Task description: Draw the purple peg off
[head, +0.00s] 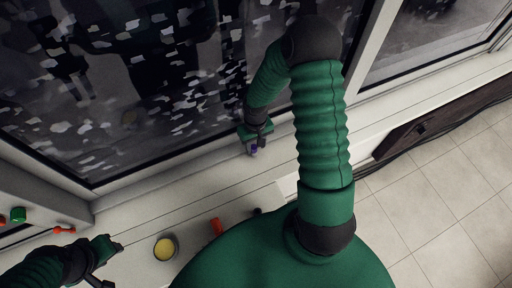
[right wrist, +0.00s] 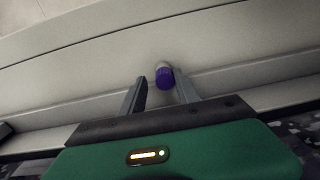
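The purple peg (right wrist: 164,77) shows in the right wrist view as a short purple cylinder with a pale grey end. It lies between the two fingers of my right gripper (right wrist: 160,92), near their tips. The fingers stand apart, with a gap on the left side of the peg; the right finger is close to it. In the head view the peg (head: 254,149) is a small purple spot on the pale sill, just below my right gripper (head: 256,140). My left gripper (head: 108,262) is at the lower left, away from the peg, its fingers apart and empty.
A bowl with yellow contents (head: 165,248), a red-orange cylinder (head: 216,226) and a small dark object (head: 257,211) sit on the pale surface. Green (head: 18,214) and orange (head: 64,230) pieces are at the left edge. A window stands behind the sill.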

